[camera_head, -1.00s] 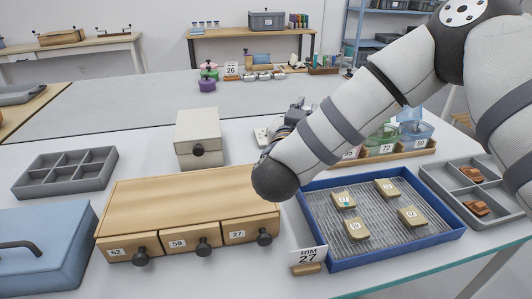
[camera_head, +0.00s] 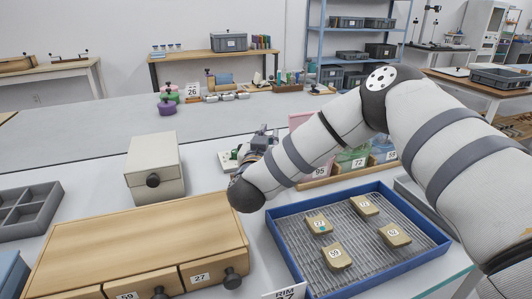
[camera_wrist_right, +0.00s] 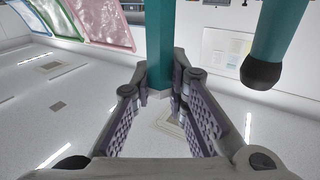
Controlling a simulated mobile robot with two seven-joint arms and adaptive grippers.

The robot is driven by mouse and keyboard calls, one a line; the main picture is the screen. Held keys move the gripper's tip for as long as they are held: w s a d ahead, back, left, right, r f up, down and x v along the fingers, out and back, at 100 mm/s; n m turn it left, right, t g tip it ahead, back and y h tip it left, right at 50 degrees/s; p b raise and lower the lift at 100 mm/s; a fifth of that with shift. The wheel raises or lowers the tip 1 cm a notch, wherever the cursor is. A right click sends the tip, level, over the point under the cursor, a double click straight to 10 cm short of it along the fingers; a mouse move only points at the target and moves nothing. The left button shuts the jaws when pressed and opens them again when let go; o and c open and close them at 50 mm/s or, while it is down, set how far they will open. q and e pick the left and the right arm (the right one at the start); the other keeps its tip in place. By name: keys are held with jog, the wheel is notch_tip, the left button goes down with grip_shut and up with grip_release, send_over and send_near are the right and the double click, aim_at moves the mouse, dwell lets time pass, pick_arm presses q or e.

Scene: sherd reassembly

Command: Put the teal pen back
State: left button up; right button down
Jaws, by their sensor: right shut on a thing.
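My right gripper (camera_head: 262,140) is beyond the wooden drawer chest, partly hidden by its own wrist in the head view. In the right wrist view the gripper (camera_wrist_right: 160,88) is shut on an upright teal bar, which I take to be the teal pen (camera_wrist_right: 160,40). A second teal rod with a dark rounded end (camera_wrist_right: 268,40) hangs at the right of that view, apart from the fingers. I cannot tell what it belongs to. The pen cannot be made out clearly in the head view. My left gripper is not in view.
The wooden drawer chest (camera_head: 140,235) and a pale box (camera_head: 153,165) stand left of my right arm. A blue tray (camera_head: 440,243) with several numbered blocks is at the right. Numbered coloured bins (camera_head: 357,160) stand behind it. The grey table behind has clear room.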

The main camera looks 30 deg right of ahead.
jog(key=f, duration=0.4)
jog(key=shift+w+d+b, duration=0.3)
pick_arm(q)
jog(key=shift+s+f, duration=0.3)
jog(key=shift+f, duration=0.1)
pick_arm(e)
jog(key=shift+r, duration=0.1)
jog(key=shift+f, duration=0.55)
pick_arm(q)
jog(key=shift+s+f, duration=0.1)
pick_arm(e)
jog(key=c, duration=1.6)
grip_release()
